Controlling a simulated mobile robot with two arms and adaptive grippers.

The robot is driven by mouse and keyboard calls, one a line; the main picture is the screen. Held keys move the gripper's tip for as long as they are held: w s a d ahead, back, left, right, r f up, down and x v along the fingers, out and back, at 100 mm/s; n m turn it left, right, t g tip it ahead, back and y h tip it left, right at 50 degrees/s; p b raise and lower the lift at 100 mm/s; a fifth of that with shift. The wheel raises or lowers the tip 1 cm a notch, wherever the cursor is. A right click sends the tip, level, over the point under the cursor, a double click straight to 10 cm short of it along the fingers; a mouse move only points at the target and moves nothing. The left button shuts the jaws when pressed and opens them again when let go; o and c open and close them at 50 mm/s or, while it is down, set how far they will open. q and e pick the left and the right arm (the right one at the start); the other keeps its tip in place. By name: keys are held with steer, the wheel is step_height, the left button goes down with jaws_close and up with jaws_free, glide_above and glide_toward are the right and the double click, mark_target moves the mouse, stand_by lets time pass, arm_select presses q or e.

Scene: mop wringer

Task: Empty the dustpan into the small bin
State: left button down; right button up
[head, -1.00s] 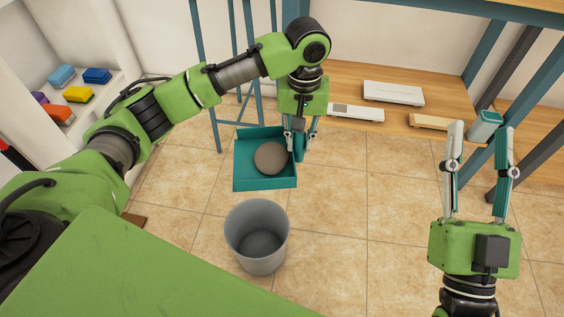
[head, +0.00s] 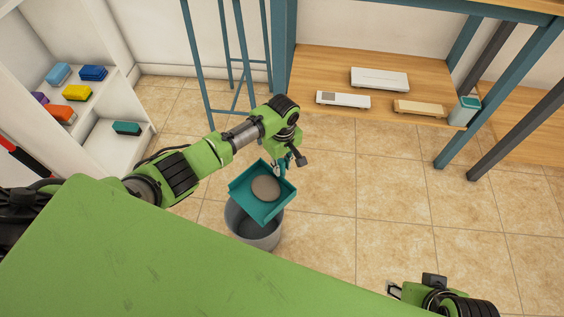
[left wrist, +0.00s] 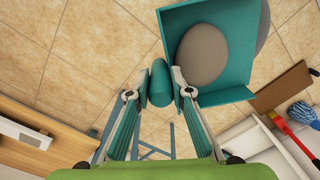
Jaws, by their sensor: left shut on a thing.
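The teal dustpan (head: 253,207) is held above the grey bin (head: 252,236) in the head view, covering part of its opening. A round grey-brown mass (head: 265,188) lies in the pan. My left gripper (head: 281,168) is shut on the dustpan's handle at the pan's back right side. In the left wrist view the teal handle (left wrist: 159,84) sits between the fingers, and the pan (left wrist: 238,60) with the round mass (left wrist: 203,54) extends beyond it. My right gripper (head: 396,291) is at the bottom edge of the head view, mostly cut off, its jaws unclear.
A white shelf (head: 112,150) with coloured blocks stands at the left. A wooden low shelf (head: 330,80) with white devices and blue posts stands at the back right. The tiled floor (head: 350,210) right of the bin is clear. A brush and mop show in the left wrist view.

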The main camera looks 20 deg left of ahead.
arm_select(q)
steer(key=shift+s+a+r, duration=0.1)
steer(key=r+p, duration=0.1)
steer(key=r+t+p, duration=0.1)
steer(key=shift+s+a+r+t+h+p, duration=0.1)
steer(key=shift+s+a+t+h+p, duration=0.1)
steer(key=shift+s+t+h+p, duration=0.15)
steer(key=s+a+r+t+h+p, duration=0.1)
steer(key=s+a+r+t+h, duration=0.3)
steer(key=s+r+t, duration=0.5)
steer(key=shift+s+a+r+p, duration=0.15)
steer(key=shift+s+r+p, duration=0.4)
steer(key=shift+r, duration=0.6)
arm_select(e)
step_height(320, 180, down, 15)
steer(key=g, duration=0.1)
steer(key=shift+a, duration=0.15)
arm_select(q)
steer(key=shift+t, duration=0.25)
arm_select(e)
steer(key=shift+w+f, duration=0.1)
stand_by(0.9)
